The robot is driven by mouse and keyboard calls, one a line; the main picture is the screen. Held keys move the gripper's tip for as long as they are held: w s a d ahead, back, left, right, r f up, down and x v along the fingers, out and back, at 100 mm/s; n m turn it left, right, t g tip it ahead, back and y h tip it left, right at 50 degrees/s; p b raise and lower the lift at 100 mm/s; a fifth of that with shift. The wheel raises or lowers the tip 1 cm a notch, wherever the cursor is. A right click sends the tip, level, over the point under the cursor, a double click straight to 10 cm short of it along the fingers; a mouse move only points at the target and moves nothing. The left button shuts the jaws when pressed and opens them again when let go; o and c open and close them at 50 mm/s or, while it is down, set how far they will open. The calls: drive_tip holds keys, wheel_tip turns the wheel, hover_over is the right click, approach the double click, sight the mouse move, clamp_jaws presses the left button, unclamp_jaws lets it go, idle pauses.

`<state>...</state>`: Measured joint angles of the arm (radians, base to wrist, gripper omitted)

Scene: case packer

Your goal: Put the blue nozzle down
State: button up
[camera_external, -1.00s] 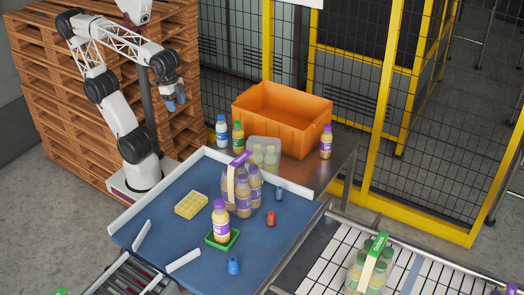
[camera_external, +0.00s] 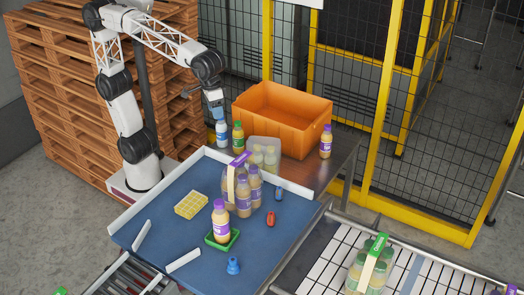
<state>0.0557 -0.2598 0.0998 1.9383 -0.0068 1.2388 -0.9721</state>
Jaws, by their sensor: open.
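One blue nozzle-like piece (camera_external: 233,266) stands on the blue work surface (camera_external: 165,222) near its front edge. A second small blue piece (camera_external: 279,193) is on the same surface, near its right edge. I cannot tell from their size which one is the task's nozzle. My gripper (camera_external: 215,108) is open, pointing down, far behind both pieces. It is above or just behind a white bottle with a blue cap (camera_external: 221,133); I see nothing held between the fingers.
An orange crate (camera_external: 283,142) stands right of my gripper, with a green-capped bottle (camera_external: 238,139) in front. The blue surface also holds a purple-handled bottle pack (camera_external: 241,190), a purple-capped bottle in a green tray (camera_external: 221,222), a yellow block (camera_external: 191,204) and a red piece (camera_external: 271,219).

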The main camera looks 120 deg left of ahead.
drive_tip(key=w+d+f+n, duration=0.1)
drive_tip(key=w+n, duration=0.2)
drive_tip(key=w, duration=0.5)
drive_tip(key=w+d+n, duration=0.2)
drive_tip(key=w+n, duration=0.1)
drive_tip(key=w, duration=0.5)
drive_tip(key=n+g, duration=0.1)
drive_tip(key=n, duration=0.6)
hover_over(279, 188)
drive_tip(key=shift+w+f, duration=0.15)
drive_tip(key=shift+f, duration=5.65)
drive_tip(key=shift+f, duration=0.1)
drive_tip(key=shift+f, duration=1.15)
drive_tip(key=shift+f, duration=0.15)
drive_tip(key=shift+a+f, duration=0.1)
drive_tip(key=shift+f, duration=2.4)
